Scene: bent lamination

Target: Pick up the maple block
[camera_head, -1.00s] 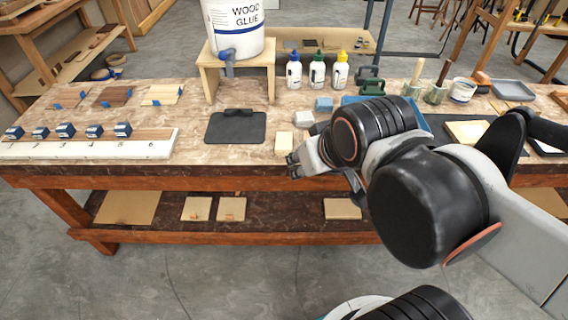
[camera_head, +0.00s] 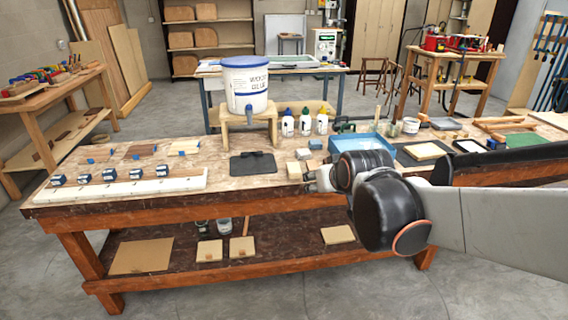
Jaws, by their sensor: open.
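A pale cream wood block (camera_head: 294,171), which looks like the maple block, sits near the front edge of the workbench (camera_head: 230,189). A lighter, whitish block (camera_head: 303,154) lies just behind it, and I cannot be sure which is maple. My gripper (camera_head: 308,182) is open, low at the front edge of the bench, just right of and in front of the cream block. It looks empty. My arm hides part of the bench to the right, and whether the fingers touch the block cannot be told.
A blue block (camera_head: 315,144) and a blue tray (camera_head: 362,141) lie behind. A dark mat (camera_head: 253,164) lies left of the blocks. Glue bottles (camera_head: 305,122) and a wood glue bucket (camera_head: 246,85) on a stand are farther back.

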